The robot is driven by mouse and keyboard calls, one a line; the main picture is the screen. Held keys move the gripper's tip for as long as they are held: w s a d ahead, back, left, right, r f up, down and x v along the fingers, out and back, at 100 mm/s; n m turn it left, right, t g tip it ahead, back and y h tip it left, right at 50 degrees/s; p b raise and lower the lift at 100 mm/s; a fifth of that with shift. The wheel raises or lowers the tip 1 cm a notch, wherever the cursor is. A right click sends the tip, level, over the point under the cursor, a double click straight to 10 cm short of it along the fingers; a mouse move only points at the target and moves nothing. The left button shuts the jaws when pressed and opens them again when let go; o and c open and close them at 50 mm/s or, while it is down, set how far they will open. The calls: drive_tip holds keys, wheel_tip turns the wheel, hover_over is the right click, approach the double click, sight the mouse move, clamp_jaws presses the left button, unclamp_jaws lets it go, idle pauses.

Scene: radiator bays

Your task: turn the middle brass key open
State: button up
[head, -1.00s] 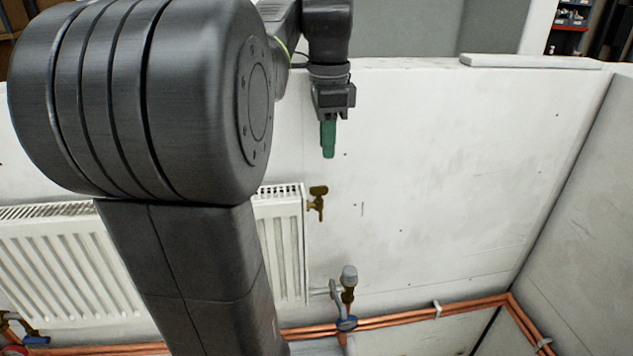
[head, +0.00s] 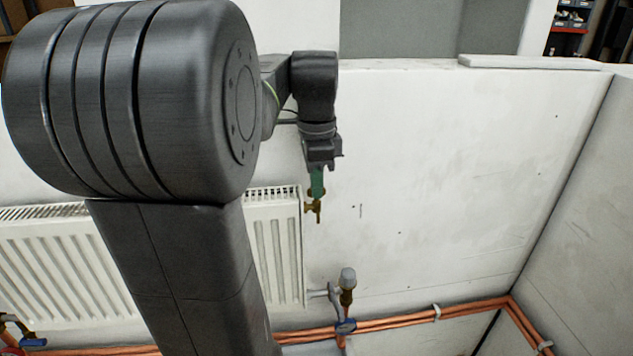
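A brass key (head: 314,209) sits at the upper right corner of the white radiator (head: 272,240) in the head view. Its lower part hangs down in view, and its top is partly covered by my green fingertips. My gripper (head: 316,187) points down from above and overlaps the top of the key in the picture. I cannot tell whether the fingers touch the key or are around it. The green fingers show edge-on as one strip, so their opening is hidden. No other brass key shows clearly, and my arm hides much of the radiator area.
Another blue handle (head: 33,341) shows at lower left. The white wall (head: 440,180) to the right is clear. A ledge piece (head: 530,62) lies on the wall's top.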

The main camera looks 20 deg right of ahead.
clamp_jaws()
drive_tip(key=n+p, duration=0.2)
drive_tip(key=shift+r+n, duration=0.2)
drive_tip(key=shift+n, duration=0.1)
drive_tip(key=n+p, duration=0.1)
drive_tip(key=n, duration=0.1)
drive_tip(key=shift+n, duration=0.4)
drive_tip(key=n+p, duration=0.2)
drive_tip(key=n, duration=0.4)
drive_tip(key=shift+f+p, duration=0.15)
drive_tip(key=shift+p, duration=0.2)
drive_tip(key=o, duration=0.6)
unclamp_jaws()
drive_tip(key=shift+c, duration=0.2)
wheel_tip(320, 180, up, 14)
